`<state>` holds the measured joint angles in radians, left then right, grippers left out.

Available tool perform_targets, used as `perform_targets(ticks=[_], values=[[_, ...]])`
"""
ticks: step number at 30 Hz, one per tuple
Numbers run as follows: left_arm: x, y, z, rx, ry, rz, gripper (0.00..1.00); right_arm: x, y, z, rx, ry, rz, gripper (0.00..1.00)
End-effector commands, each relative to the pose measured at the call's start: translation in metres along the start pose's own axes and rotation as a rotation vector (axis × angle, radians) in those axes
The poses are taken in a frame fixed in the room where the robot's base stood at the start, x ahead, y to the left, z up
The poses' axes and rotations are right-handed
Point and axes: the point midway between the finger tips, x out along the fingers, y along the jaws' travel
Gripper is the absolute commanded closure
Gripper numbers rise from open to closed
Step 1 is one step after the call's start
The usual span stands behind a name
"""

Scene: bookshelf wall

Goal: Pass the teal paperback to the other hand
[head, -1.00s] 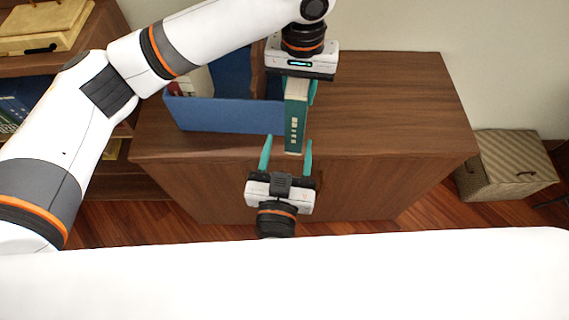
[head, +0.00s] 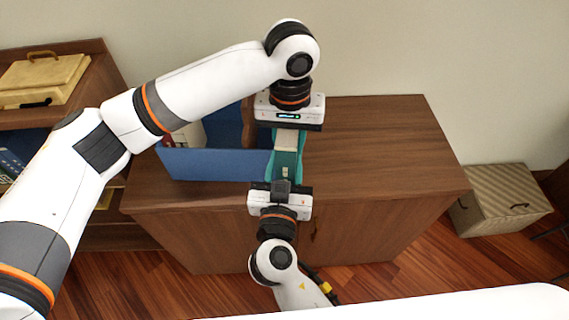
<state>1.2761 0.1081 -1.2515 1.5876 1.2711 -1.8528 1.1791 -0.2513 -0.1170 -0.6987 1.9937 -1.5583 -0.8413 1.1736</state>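The teal paperback (head: 288,158) is held in the air in front of the cabinet top, its pale page edge facing up near my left gripper. My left gripper (head: 289,132) comes from above and is shut on the far end of the book. The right gripper's body hides the book's near end.
A blue bin (head: 213,165) holding some items stands on the wooden cabinet (head: 385,150), just left of the book. The cabinet top is clear to the right. A striped box (head: 500,200) sits on the floor at right. A shelf with a yellowish case (head: 42,80) is at left.

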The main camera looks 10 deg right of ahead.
Motion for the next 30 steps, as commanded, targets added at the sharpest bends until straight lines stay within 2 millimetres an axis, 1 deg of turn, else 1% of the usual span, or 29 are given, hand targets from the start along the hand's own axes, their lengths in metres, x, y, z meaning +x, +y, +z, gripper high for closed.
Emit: perform_targets(ticks=[1,6,8,9,13,14,23,26,30], values=[[-0.002,-0.001,0.000,0.001,-0.003,-0.005,1.00,-0.001,0.001,0.000,0.000,-0.001,0.004,0.71],[-0.002,-0.003,0.000,0.002,-0.003,-0.009,1.00,-0.001,0.003,0.001,0.001,-0.001,0.008,0.99],[-0.002,-0.003,0.000,0.002,-0.003,-0.010,1.00,-0.001,0.003,0.001,0.001,-0.001,0.009,1.00],[-0.002,-0.004,0.000,0.003,-0.004,-0.011,0.66,-0.001,0.003,0.003,0.003,-0.006,0.011,1.00],[-0.002,-0.004,0.000,0.003,-0.004,-0.011,0.44,-0.001,0.004,0.003,0.003,-0.006,0.012,1.00],[-0.002,-0.003,0.000,0.003,-0.003,-0.010,0.42,-0.001,0.004,0.003,0.002,-0.006,0.011,1.00],[-0.002,-0.002,0.000,0.002,-0.002,-0.005,0.42,-0.001,0.002,0.003,0.002,-0.005,0.006,1.00],[-0.010,-0.002,0.000,0.002,-0.003,-0.006,0.42,-0.001,0.002,0.003,0.002,-0.005,0.005,1.00],[-0.032,-0.002,0.001,0.002,-0.005,-0.007,0.42,0.000,0.001,0.003,0.002,-0.005,0.005,1.00]])
